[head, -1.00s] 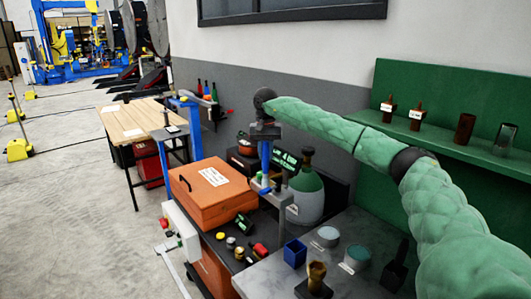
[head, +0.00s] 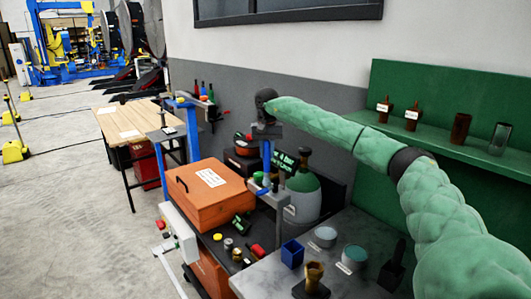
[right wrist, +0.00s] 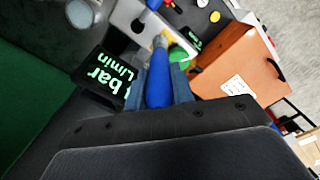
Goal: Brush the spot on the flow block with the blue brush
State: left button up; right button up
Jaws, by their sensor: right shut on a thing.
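My right gripper (head: 266,132) points down and is shut on the blue brush (head: 266,154). In the right wrist view the brush's blue handle (right wrist: 158,86) is between the two fingers, with its narrower head (right wrist: 160,42) pointing away. The brush hangs above a grey bracket (head: 270,197) near the orange box. I cannot make out for certain which part is the flow block, and no spot is clearly visible. My left gripper is not in view.
An orange box (head: 190,205) stands left of the brush. A green-and-grey gas bottle (head: 303,200) is close on its right. A blue cup (head: 292,254), round tubs (head: 325,237) and a brown holder (head: 314,274) stand on the front bench. A green shelf (head: 440,135) is at right.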

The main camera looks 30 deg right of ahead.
jog(key=shift+d, duration=1)
jog(key=shift+a, duration=0.1)
jog(key=shift+a+f, duration=0.1)
jog(key=shift+a, duration=1)
jog(key=shift+s+a, duration=0.1)
jog(key=shift+a, duration=0.75)
jog(key=shift+d, duration=0.15)
